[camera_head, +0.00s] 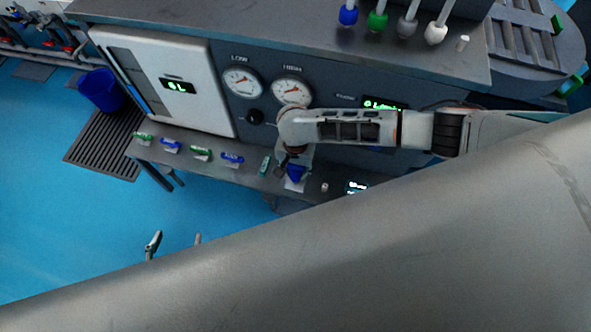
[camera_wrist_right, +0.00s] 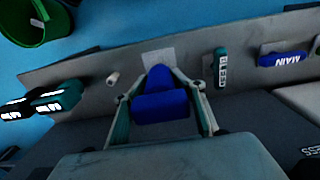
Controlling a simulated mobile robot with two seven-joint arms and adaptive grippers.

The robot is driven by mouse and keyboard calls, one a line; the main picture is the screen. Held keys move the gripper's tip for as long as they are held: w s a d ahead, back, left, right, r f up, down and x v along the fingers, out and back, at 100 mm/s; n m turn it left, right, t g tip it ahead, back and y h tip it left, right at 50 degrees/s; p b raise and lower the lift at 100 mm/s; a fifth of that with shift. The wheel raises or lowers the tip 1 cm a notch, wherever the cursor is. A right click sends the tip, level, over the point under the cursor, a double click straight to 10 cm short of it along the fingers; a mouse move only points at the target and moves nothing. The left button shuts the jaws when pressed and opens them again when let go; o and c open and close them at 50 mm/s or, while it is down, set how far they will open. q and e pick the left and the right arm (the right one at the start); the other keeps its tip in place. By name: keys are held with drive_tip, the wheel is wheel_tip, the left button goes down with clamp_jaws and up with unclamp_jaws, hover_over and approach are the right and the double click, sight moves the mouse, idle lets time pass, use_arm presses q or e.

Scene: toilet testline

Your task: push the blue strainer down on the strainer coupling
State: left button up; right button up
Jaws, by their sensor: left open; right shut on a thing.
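The blue strainer (camera_wrist_right: 160,82) is between the two fingers of my right gripper (camera_wrist_right: 161,92) in the right wrist view, and the gripper is shut on it. In the head view the blue strainer (camera_head: 296,173) shows at the tips of my right gripper (camera_head: 290,169), low over the front ledge. The strainer coupling is not visible beneath it, so I cannot tell whether the strainer touches it or how deep it sits. My left gripper (camera_head: 176,241) is open and empty over the blue floor, its fingertips showing beyond a large grey arm link of mine.
The ledge (camera_head: 215,170) carries several green and blue labelled handles, with one teal handle (camera_wrist_right: 220,68) near the strainer. A small white peg (camera_wrist_right: 112,78) is on the other side. Gauges (camera_head: 292,91) rise behind my right gripper. A blue bucket (camera_head: 101,90) stands at the left.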

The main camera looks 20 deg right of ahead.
use_arm(q)
drive_tip(key=shift+w+r, duration=0.2)
drive_tip(key=shift+r, duration=0.15)
drive_tip(key=shift+w+r+p, duration=0.1)
drive_tip(key=shift+r+p, duration=0.25)
drive_tip(key=shift+p, duration=0.05)
drive_tip(key=shift+w+r, duration=0.1)
drive_tip(key=shift+r, duration=0.05)
drive_tip(key=shift+s+f, duration=0.25)
drive_tip(key=shift+f, duration=0.3)
use_arm(e)
drive_tip(key=shift+f, duration=1.75)
drive_tip(key=o, duration=1.4)
drive_tip(key=shift+c, duration=0.2)
use_arm(q)
drive_tip(key=shift+r, duration=0.1)
use_arm(e)
drive_tip(key=shift+r, duration=0.15)
wheel_tip(320, 180, up, 12)
drive_tip(key=shift+f, duration=0.1)
